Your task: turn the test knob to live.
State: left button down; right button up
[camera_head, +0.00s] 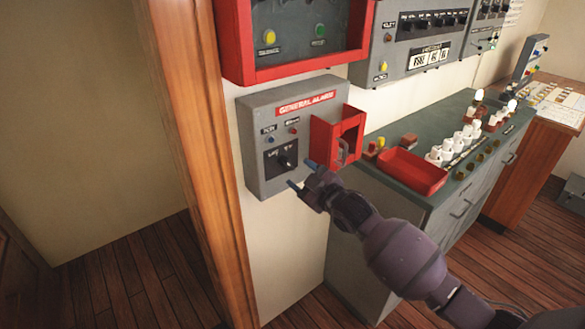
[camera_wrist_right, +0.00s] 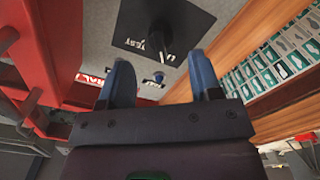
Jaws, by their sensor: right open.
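The test knob (camera_head: 284,160) is a black knob on a dark plate at the lower part of the grey General Alarm box (camera_head: 258,182) on the wall. In the right wrist view the knob (camera_wrist_right: 160,36) stands out beyond the fingertips, with the word TEST legible beside it. Which mark it points to I cannot tell. My right gripper (camera_head: 302,175) is open and empty, just right of and a little below the knob, apart from it. Its two blue fingers (camera_wrist_right: 161,72) are spread, with the knob roughly in line with the gap. My left gripper is not in view.
A red hinged cover (camera_head: 321,136) sticks out at the box's right side, close to my right gripper. A wooden post (camera_head: 193,130) stands left of the box. A green-topped console (camera_head: 400,125) with a red tray (camera_head: 413,183) is at right.

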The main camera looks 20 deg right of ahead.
jog(key=shift+v, duration=2.45)
jog(key=s+d+f+m+g+h, duration=0.2)
jog(key=s+f+m, duration=0.3)
jog(key=s+f, duration=0.6)
jog(key=s+d+f+m+g+h, duration=0.2)
jog(key=s+f+m+g+h, duration=0.1)
jog(key=s+f, duration=0.8)
jog(key=s+m+h, duration=0.1)
jog(key=s+m, duration=0.1)
jog(key=s, duration=0.3)
jog(key=shift+s, duration=0.2)
jog(key=shift+f, duration=0.15)
